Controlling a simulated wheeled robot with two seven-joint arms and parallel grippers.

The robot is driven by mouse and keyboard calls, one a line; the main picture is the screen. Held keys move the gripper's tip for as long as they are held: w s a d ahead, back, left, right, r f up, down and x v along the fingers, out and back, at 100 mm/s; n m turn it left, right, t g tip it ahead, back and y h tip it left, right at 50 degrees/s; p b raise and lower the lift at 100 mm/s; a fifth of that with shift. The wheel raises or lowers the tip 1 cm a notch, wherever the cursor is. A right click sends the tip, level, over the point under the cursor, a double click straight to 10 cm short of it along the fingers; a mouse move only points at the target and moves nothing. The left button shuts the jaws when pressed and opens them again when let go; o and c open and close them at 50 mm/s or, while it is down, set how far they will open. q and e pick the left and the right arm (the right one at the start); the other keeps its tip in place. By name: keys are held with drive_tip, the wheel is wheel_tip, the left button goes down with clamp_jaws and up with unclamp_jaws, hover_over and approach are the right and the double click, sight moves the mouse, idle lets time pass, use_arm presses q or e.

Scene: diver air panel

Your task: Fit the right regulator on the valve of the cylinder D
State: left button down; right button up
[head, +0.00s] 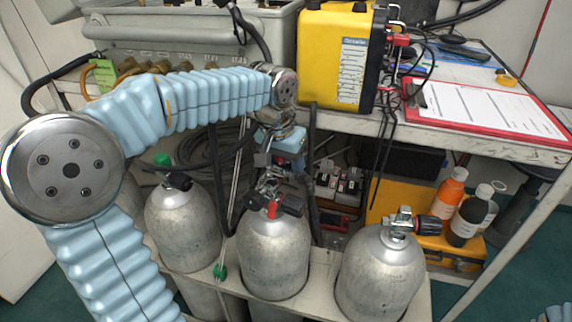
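Three grey cylinders stand in a row in a rack: a left one (183,228), a middle one (273,255) and a right one (382,272). I can read no letter on them, so I cannot tell which is D. The right cylinder has a bare metal valve (399,220) with a black and red knob. At the top of the middle cylinder is a red and black fitting (275,204); I cannot tell whether it is a regulator. My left gripper (268,172) points down just above it, its fingers small and mixed with metal parts.
Above is a bench with a yellow case (335,55), a grey panel box (180,38) and a red clipboard (490,110). Black hoses hang around the middle cylinder. Bottles (468,215) stand on a yellow box at right.

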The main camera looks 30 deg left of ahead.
use_arm(q)
drive_tip(key=shift+s+b+x, duration=0.2)
drive_tip(key=shift+b+x, duration=0.5)
drive_tip(key=shift+x, duration=0.35)
idle(1.3)
drive_tip(key=shift+c, duration=1.7)
unclamp_jaws()
drive_tip(key=shift+a, duration=0.1)
drive_tip(key=shift+f, duration=0.1)
drive_tip(key=p+v, duration=0.1)
drive_tip(key=v, duration=1.2)
drive_tip(key=shift+p, duration=0.4)
drive_tip(key=shift+s+r, duration=0.15)
drive_tip(key=shift+r, duration=0.3)
